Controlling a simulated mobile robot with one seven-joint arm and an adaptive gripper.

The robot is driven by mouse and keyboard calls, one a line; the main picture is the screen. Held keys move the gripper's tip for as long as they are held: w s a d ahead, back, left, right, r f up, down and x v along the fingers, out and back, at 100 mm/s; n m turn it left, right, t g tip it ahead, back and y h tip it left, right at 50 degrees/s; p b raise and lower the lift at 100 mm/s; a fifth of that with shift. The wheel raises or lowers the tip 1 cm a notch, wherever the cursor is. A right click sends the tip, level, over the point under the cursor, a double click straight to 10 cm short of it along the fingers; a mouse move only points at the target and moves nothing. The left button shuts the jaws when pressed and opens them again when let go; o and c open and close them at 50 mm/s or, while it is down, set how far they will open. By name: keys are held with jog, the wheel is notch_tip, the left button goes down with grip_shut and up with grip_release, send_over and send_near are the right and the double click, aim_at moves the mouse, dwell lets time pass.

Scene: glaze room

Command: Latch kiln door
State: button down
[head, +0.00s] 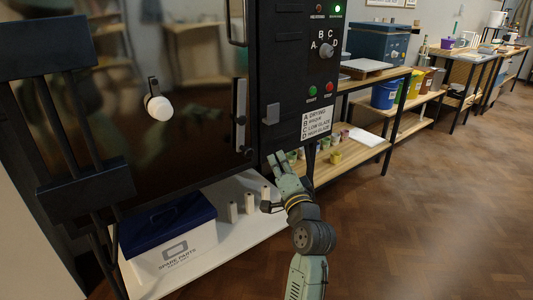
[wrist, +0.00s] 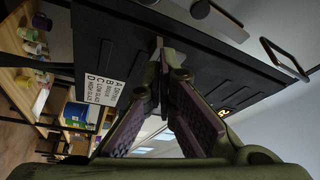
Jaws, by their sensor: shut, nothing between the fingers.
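The kiln door (head: 180,100) is a dark glossy panel at the left of the head view and appears to lie against the kiln body. An upright metal latch bar (head: 240,100) is at its right edge. A small grey block (head: 272,114) is on the kiln body to the right of the bar, with a gap between them. My gripper (head: 276,160) is below the block, in front of the kiln's lower edge. In the wrist view my gripper (wrist: 162,75) is shut and empty, its tips near a grey piece on the black panel; contact cannot be told.
A blue-lidded spare parts box (head: 170,232) and several white cylinders stand on the white shelf (head: 255,228) below. The control panel (head: 322,50) and white label (head: 317,123) are right of the door. Wooden shelves (head: 350,165) with jars stand beyond. The floor at right is clear.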

jog(key=shift+d+f+m, duration=0.4)
jog(key=shift+d+f, duration=0.25)
jog(key=shift+d, duration=0.2)
jog(key=shift+w, duration=0.15)
jog(key=p+x, duration=0.2)
jog(key=x, duration=0.8)
jog(key=shift+s+a+f+p, duration=0.2)
jog(key=shift+s+a+f, duration=0.15)
jog(key=shift+a, duration=0.15)
jog(key=shift+s+a+f+p, duration=0.2)
jog(key=shift+s+a+p, duration=0.1)
jog(key=shift+a, duration=0.2)
jog(key=shift+s+a+f+p, duration=0.15)
jog(key=shift+s+a+f, duration=0.2)
jog(key=shift+a, duration=0.2)
jog(key=shift+r+p, duration=0.1)
jog(key=shift+p, duration=0.2)
jog(key=shift+s, duration=0.1)
